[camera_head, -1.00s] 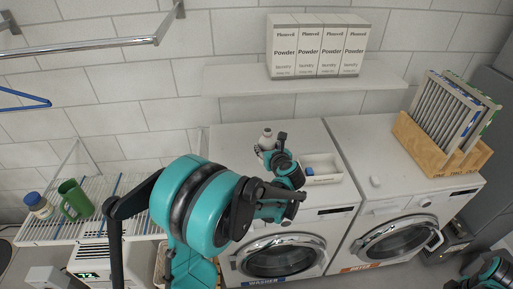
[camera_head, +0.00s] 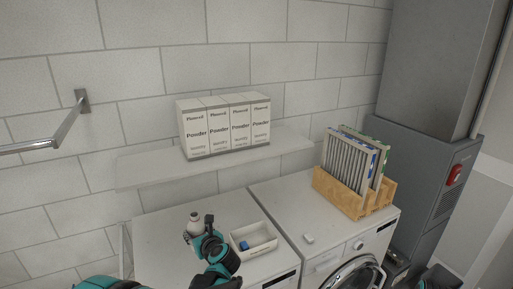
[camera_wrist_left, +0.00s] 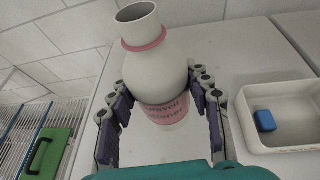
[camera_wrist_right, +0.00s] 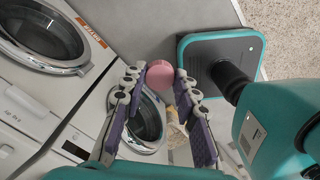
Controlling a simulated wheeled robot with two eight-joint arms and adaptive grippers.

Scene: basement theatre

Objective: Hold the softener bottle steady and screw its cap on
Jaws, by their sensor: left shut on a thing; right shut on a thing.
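The softener bottle (camera_wrist_left: 165,75) is white with a pink label and a pink ring at its neck. Its mouth is open and uncapped in the left wrist view, and it stands on the white washer top. My left gripper (camera_wrist_left: 165,112) is shut around its body, one finger on each side. In the head view the bottle (camera_head: 194,222) shows just behind my left gripper (camera_head: 203,240). The round pink cap (camera_wrist_right: 160,75) is between the fingertips of my right gripper (camera_wrist_right: 158,80), which is shut on it, away from the bottle and in front of the machines.
A white tray (camera_head: 265,246) with a blue block (camera_head: 244,245) stands right of the bottle. A wooden rack (camera_head: 345,195) with panels sits on the neighbouring machine. A shelf (camera_head: 150,168) with powder boxes (camera_head: 225,125) hangs above. A grey cabinet (camera_head: 415,150) stands at the right.

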